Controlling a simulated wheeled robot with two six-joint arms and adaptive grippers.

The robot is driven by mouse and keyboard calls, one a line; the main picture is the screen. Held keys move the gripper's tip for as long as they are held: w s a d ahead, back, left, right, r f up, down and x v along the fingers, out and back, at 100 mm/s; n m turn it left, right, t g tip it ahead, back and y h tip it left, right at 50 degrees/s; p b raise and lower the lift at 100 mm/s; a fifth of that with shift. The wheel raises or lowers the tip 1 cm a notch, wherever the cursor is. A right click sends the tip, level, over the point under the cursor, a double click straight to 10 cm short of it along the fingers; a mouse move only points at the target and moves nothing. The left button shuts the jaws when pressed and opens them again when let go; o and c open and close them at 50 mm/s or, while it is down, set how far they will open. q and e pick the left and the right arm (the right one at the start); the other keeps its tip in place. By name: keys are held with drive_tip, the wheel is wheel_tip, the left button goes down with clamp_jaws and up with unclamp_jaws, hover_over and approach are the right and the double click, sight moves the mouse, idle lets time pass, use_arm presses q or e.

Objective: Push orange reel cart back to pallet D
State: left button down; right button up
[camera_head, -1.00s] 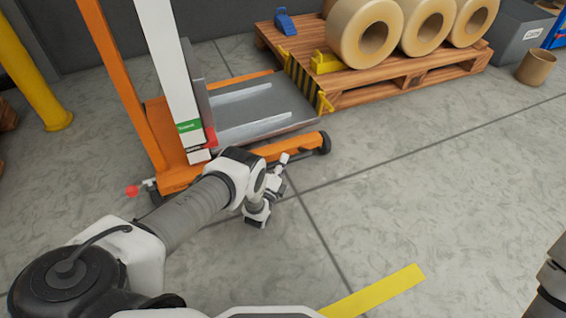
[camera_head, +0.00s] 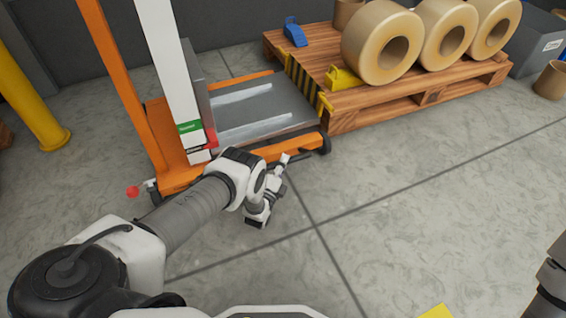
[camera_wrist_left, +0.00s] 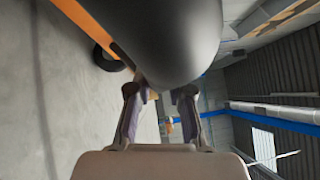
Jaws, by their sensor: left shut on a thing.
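The orange reel cart (camera_head: 138,95) stands at left centre in the head view, with an orange post, a white mast and a grey deck (camera_head: 262,112). Its deck is empty. A wooden pallet (camera_head: 392,104) with a striped edge and several tan reels (camera_head: 382,42) is just right of the deck; I cannot tell whether they touch. No letter D is readable on it. My left gripper (camera_head: 280,168) is low beside the cart's near side. The wrist view shows its fingers (camera_wrist_left: 160,100) at a large dark rounded part; what they grip is mostly hidden. My right gripper is out of view.
A yellow post (camera_head: 32,95) stands at far left. A blue object (camera_head: 295,32) and a yellow chock (camera_head: 342,78) are on the pallet. A tan roll (camera_head: 550,80) and grey bin (camera_head: 541,42) are at right. The floor in front is clear, with a yellow mark (camera_head: 438,312).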

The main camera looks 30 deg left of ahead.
use_arm(q)
drive_tip(key=c, duration=1.1)
unclamp_jaws()
drive_tip(key=shift+w+a, duration=0.2)
drive_tip(key=shift+a, duration=0.05)
drive_tip(key=shift+o, duration=0.2)
drive_tip(key=s+d+f, duration=0.1)
drive_tip(key=s, duration=1.1)
drive_tip(key=shift+d+f, duration=0.2)
drive_tip(key=shift+f, duration=0.15)
drive_tip(key=shift+w, duration=0.1)
